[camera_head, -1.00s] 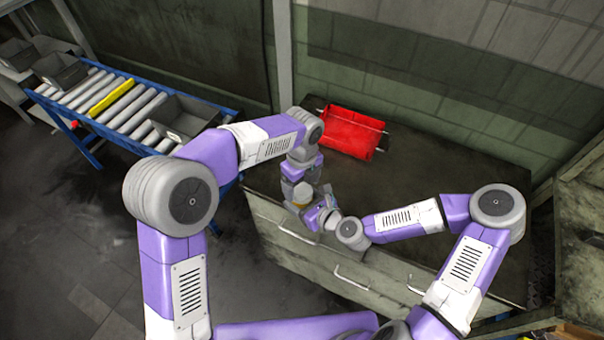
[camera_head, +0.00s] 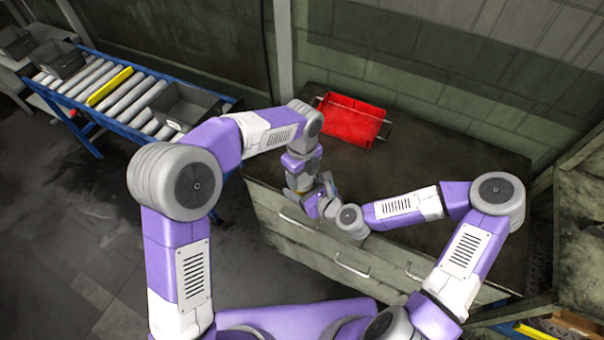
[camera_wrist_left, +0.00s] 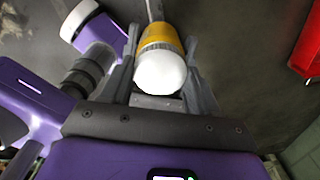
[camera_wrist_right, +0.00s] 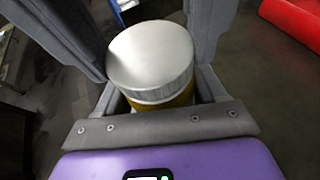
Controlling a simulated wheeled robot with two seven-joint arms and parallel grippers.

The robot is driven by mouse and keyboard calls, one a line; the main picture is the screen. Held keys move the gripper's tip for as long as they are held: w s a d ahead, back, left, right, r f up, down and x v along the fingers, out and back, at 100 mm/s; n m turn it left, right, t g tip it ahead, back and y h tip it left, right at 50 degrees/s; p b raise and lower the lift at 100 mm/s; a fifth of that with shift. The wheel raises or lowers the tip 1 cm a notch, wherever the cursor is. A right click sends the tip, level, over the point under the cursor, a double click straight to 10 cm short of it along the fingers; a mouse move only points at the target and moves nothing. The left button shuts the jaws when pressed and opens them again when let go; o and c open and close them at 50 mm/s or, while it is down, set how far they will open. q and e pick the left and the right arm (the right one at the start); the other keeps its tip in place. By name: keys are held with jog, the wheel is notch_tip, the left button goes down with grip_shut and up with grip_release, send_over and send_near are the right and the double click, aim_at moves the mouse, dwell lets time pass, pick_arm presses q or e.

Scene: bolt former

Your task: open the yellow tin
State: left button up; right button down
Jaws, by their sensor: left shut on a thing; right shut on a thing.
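The yellow tin (camera_wrist_left: 161,36) shows in the left wrist view between my left fingers, with a pale round end (camera_wrist_left: 160,73) and a ribbed rim facing the camera. My left gripper (camera_head: 322,190) is shut on the tin. In the right wrist view the tin has a silver-grey round lid (camera_wrist_right: 150,55) with a ribbed edge, and a strip of yellow body shows below it. My right gripper (camera_wrist_right: 152,45) is also shut on the tin. In the head view the two grippers meet above the workbench's front edge and mostly hide the tin.
The dark workbench (camera_head: 440,180) has drawers with handles on its front. A red bin (camera_head: 352,121) lies at its back. A roller conveyor (camera_head: 120,95) with a grey bin (camera_head: 185,103) stands at the left. A worn cabinet (camera_head: 580,250) stands at the right.

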pick_arm(q)
jog(key=n, duration=0.6)
jog(key=o, duration=1.2)
jog(key=shift+c, duration=0.2)
jog(key=shift+r, duration=2.3)
jog(key=shift+c, duration=0.4)
jog(key=m, duration=0.1)
jog(key=r+m, duration=0.1)
jog(key=shift+s+d+m, duration=0.15)
jog(key=shift+m, duration=0.25)
notch_tip(320, 180, up, 2)
jog(key=m, duration=0.3)
jog(key=shift+r, duration=0.1)
jog(key=shift+m, duration=0.3)
jog(key=shift+f, duration=3.9)
